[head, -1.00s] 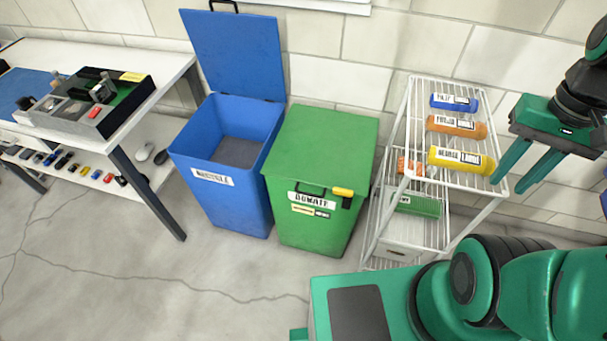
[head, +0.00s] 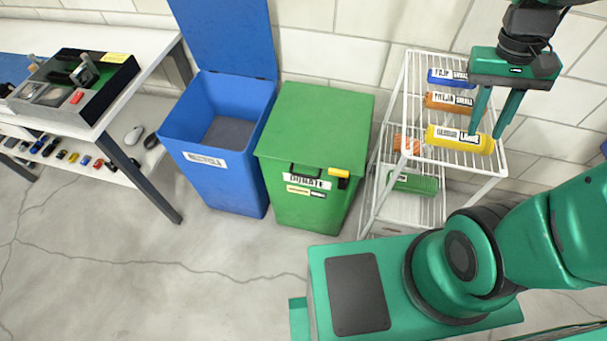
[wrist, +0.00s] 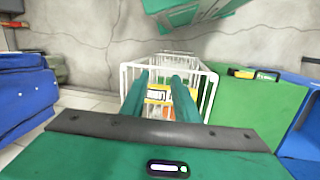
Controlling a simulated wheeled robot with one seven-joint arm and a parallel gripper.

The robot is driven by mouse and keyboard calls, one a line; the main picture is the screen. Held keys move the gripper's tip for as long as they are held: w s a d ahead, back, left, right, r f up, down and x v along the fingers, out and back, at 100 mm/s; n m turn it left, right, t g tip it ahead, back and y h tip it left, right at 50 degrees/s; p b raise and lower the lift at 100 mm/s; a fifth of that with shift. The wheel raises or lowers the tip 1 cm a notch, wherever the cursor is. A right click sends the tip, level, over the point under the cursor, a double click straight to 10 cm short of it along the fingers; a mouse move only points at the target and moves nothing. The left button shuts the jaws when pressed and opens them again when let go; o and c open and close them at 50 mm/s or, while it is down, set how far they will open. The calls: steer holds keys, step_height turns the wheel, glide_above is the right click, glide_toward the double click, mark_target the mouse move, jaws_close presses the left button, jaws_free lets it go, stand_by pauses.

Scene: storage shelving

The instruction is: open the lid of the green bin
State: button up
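The green bin (head: 300,213) stands against the wall, with its flat green lid (head: 316,118) shut. A dark handle bar (head: 306,171) and a yellow and black piece (head: 340,173) sit at the lid's front edge. My gripper (head: 484,132) is open over the wire rack, to the right of the bin and apart from it. Nothing appears held. In the wrist view my two fingers (wrist: 158,112) are spread, with the rack below them and the green lid (wrist: 250,108) to their right.
The wire rack (head: 400,110) holds blue, orange, yellow and green tubes; the yellow tube (head: 455,140) is near my fingertips in the picture. An open blue bin (head: 222,183) stands left of the green bin. A workbench (head: 150,62) is at far left. The floor in front is clear.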

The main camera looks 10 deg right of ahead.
steer(key=w+a+f+n+h, duration=0.1)
steer(key=w+a+f, duration=0.1)
steer(key=w, duration=0.1)
steer(key=w+a+f+n+h, duration=0.1)
steer(key=w+a+f, duration=0.1)
steer(key=w+a, duration=0.1)
steer(key=w+a+f+n+h, duration=0.1)
steer(key=w+a+f+h, duration=0.1)
steer(key=w+a, duration=0.1)
steer(key=shift+w+g, duration=0.4)
steer(key=shift+w, duration=0.4)
steer(key=w+a+f+n+t+h, duration=0.1)
steer(key=w+a+f, duration=0.1)
steer(key=a, duration=0.2)
steer(key=w+a+f+n+h, duration=0.1)
steer(key=w+a+f+h, duration=0.1)
steer(key=a+f, duration=0.15)
steer(key=n+t+h, duration=0.2)
steer(key=n+t, duration=0.8)
steer(key=t, duration=0.3)
glide_toward(304, 176)
steer(key=shift+h, duration=0.3)
steer(key=x, duration=0.7)
steer(key=f+x, duration=0.1)
steer(key=x, duration=0.2)
steer(key=shift+w+a, duration=0.1)
steer(key=shift+w, duration=0.15)
jaws_close()
